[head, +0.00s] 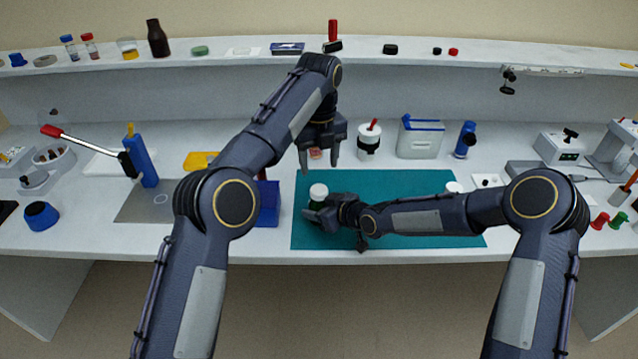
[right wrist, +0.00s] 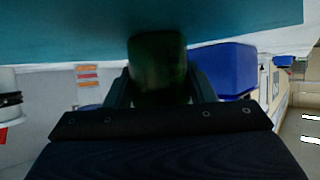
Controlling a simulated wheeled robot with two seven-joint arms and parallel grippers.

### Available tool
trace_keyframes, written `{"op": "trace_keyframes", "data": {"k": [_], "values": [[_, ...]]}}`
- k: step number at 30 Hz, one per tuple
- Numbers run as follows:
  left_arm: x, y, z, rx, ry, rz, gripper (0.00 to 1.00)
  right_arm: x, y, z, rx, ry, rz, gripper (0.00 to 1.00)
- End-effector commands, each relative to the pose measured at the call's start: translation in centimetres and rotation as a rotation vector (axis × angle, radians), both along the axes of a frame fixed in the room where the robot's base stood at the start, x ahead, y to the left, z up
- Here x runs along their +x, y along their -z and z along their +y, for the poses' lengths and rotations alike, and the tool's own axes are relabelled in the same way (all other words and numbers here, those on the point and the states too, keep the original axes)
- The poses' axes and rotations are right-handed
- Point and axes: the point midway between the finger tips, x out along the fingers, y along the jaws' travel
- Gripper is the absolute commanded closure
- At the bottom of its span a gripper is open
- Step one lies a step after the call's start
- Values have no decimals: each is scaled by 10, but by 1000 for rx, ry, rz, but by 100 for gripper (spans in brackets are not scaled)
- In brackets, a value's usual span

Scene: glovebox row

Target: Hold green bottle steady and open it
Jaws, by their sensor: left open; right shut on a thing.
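The green bottle (head: 313,205) with a white cap (head: 318,191) stands upright near the left edge of the teal mat (head: 420,183). My right gripper (head: 318,215) is shut on the bottle's body from the right; the dark green body also shows between its fingers in the right wrist view (right wrist: 157,65). The cap stays clear above the fingers. My left gripper (head: 319,160) is open and empty, pointing down above and behind the bottle, apart from the cap.
A blue bin (head: 268,203) stands just left of the mat. A white jar with a red stick (head: 369,140) and a white container with a blue lid (head: 420,137) stand behind the mat. A small white-topped item (head: 454,187) is by my right forearm.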

Motion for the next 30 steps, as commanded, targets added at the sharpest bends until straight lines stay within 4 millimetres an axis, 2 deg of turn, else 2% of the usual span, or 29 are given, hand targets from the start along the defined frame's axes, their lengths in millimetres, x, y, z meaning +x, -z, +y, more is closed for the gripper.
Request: {"op": "trace_keyframes", "data": {"k": [5,18,23,30], "values": [[0,9,1,2,0,1,44,0,0,0,1,0,-1,100],[0,71,1,1,0,1,44,0,-1,0,1,0,-1,100],[0,79,0,0,0,0,44,0,-1,0,1,0,-1,100],[0,80,0,0,-1,0,44,0,-1,0,1,0,-1,100]]}}
